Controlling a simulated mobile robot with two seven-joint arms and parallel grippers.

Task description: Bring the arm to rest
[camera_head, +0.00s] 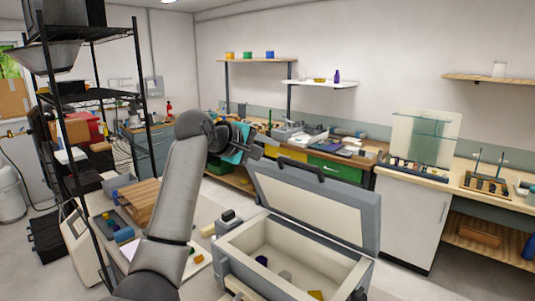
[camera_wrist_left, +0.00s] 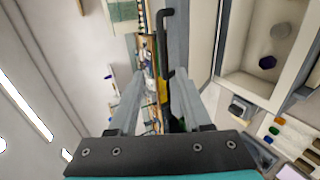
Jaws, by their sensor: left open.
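My left arm rises from the bottom left in the head view and bends over the middle. My left gripper (camera_head: 254,152) is near the raised lid of an open grey case and partly hidden behind my wrist. In the left wrist view its two fingers (camera_wrist_left: 155,92) are apart with nothing held between them. A wooden rack (camera_head: 487,183) with thin upright rods (camera_head: 499,163) stands on the right counter, well away from the gripper. My right gripper is not in view.
The open grey case (camera_head: 365,275) holds a dark blue piece (camera_head: 262,260) and a yellow piece (camera_head: 315,295); its lid (camera_head: 318,205) stands raised. A black wire shelf (camera_head: 140,85) stands at left. A workbench with a green drawer (camera_head: 335,168) lies behind.

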